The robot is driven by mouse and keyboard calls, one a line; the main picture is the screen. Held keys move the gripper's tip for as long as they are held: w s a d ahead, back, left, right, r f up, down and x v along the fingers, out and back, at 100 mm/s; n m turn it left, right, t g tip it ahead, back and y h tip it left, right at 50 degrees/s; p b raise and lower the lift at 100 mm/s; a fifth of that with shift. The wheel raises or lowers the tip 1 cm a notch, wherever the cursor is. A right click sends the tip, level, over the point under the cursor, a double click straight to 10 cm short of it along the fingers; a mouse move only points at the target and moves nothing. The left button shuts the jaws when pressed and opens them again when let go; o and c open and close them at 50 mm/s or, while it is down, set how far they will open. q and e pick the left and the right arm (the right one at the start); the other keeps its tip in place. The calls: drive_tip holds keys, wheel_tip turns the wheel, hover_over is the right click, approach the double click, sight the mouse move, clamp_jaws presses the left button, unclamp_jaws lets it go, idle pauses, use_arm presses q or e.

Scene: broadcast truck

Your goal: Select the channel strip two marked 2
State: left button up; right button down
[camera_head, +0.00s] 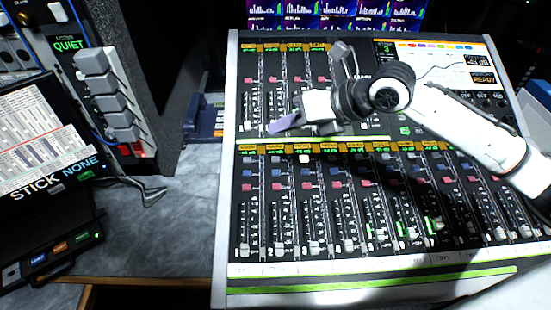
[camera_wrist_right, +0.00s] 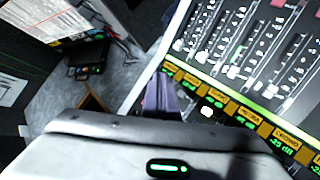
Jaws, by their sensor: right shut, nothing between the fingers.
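The mixing console (camera_head: 232,200) fills the middle and right of the head view. Its lower bank has a row of channel strips under small yellow displays. The second strip from the left (camera_head: 278,205) has a fader near its bottom end. A small button (camera_head: 304,158) at the top of the third strip glows pale white. My right gripper (camera_head: 284,124) is shut and empty, above the left part of the console, over the band between the upper and lower banks. Its purple-grey fingers (camera_wrist_right: 165,98) show together in the wrist view. Whether they touch the console is unclear. My left gripper is out of view.
A stack of grey switches (camera_head: 108,95) and a black speaker-like box stand left of the console. A tilted screen reading "STICK NONE" (camera_head: 40,140) is at far left. The grey desk (camera_head: 170,230) between is mostly clear, with some cables.

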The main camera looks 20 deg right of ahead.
drive_tip(key=b, duration=0.6)
hover_over(281, 165)
wheel_tip(281, 165, down, 7)
drive_tip(key=shift+s+r, duration=0.1)
drive_tip(key=shift+s, duration=0.05)
drive_tip(key=shift+f, duration=0.4)
drive_tip(key=shift+f+b, duration=0.3)
idle(0.9)
drive_tip(key=shift+w+f, duration=0.2)
drive_tip(key=shift+f, duration=0.2)
